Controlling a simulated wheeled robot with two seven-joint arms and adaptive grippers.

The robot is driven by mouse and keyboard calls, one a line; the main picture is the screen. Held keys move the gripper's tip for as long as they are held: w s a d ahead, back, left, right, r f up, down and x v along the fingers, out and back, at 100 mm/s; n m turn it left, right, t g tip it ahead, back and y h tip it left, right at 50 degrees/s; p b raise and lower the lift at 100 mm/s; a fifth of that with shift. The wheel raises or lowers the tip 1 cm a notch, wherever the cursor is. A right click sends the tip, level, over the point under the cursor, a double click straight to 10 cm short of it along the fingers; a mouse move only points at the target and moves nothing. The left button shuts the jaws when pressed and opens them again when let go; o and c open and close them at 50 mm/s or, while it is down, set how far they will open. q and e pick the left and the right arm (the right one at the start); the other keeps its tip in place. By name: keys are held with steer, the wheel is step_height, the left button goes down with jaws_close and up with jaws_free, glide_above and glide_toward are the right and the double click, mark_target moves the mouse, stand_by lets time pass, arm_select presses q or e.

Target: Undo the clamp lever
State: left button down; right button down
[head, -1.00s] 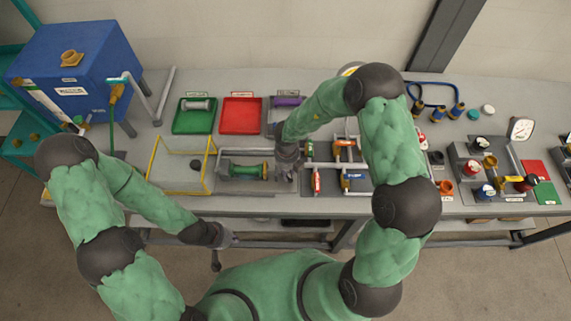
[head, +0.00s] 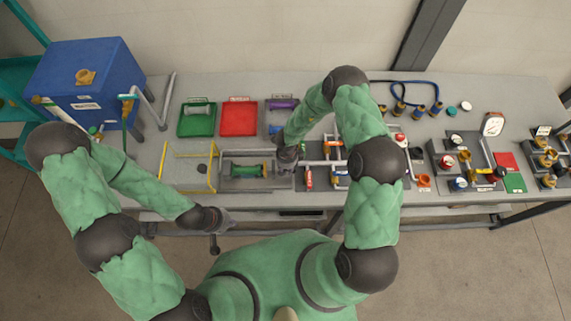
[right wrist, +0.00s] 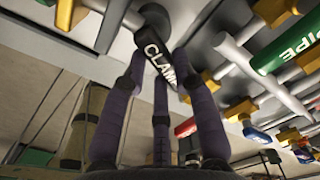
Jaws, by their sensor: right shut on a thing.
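The clamp lever is a black bar (right wrist: 157,52) with white lettering, of which "CLAM" can be read in the right wrist view. The fingers of my right gripper (right wrist: 158,76) are closed around it, and its lower end lies between them. In the head view my right gripper (head: 287,162) is over the bench, just right of the green pipe piece (head: 250,170), and hides the lever. My left gripper (head: 222,224) is in front of the bench's front edge, away from the clamp. Its fingers are too small to read.
Right of my right gripper stand valves with red, orange and blue handles (head: 340,178). A yellow frame (head: 163,160) stands to the left. Green (head: 197,126) and red (head: 239,119) trays lie behind. A blue tank (head: 82,75) is at the far left.

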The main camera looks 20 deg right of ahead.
steer(key=n+p, duration=0.2)
steer(key=shift+w+d+r+n, duration=0.15)
steer(key=shift+w+d+n, duration=0.05)
steer(key=shift+n, duration=0.1)
steer(key=shift+w+d+n+p, duration=0.2)
steer(key=shift+n+p, duration=0.35)
steer(key=shift+n, duration=0.55)
steer(key=c, duration=1.2)
jaws_free()
steer(key=shift+c, duration=0.2)
step_height(320, 180, up, 12)
steer(key=shift+f, duration=0.2)
